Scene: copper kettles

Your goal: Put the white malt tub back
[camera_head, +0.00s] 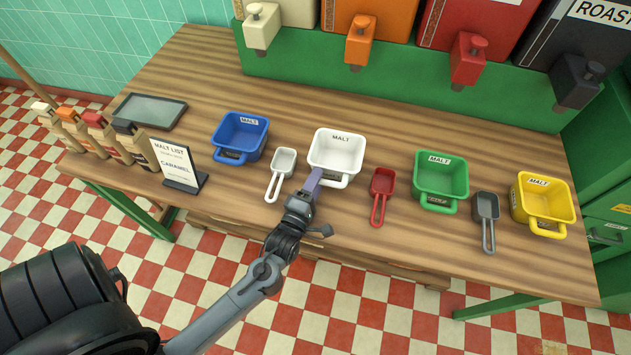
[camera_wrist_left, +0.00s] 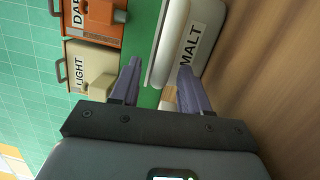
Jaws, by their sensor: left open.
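The white malt tub (camera_head: 345,167) stands upright on the wooden table, between the white scoop and the red scoop, with its handle facing the front edge. My left gripper (camera_head: 314,180) is at the tub's front left, by the left end of the handle. In the left wrist view the left gripper (camera_wrist_left: 161,68) is open, its two purple fingers spread. Part of the white tub (camera_wrist_left: 206,22) with its MALT label shows just beyond the fingertips, a white edge lying between them. Whether a finger touches it I cannot tell. My right gripper is not in view.
Blue (camera_head: 240,137), green (camera_head: 441,180) and yellow (camera_head: 543,204) tubs stand along the table. White (camera_head: 284,161), red (camera_head: 382,184) and grey (camera_head: 487,207) scoops lie between. A malt list sign (camera_head: 178,165) stands left. Dispensers line the green rack (camera_head: 400,92) behind.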

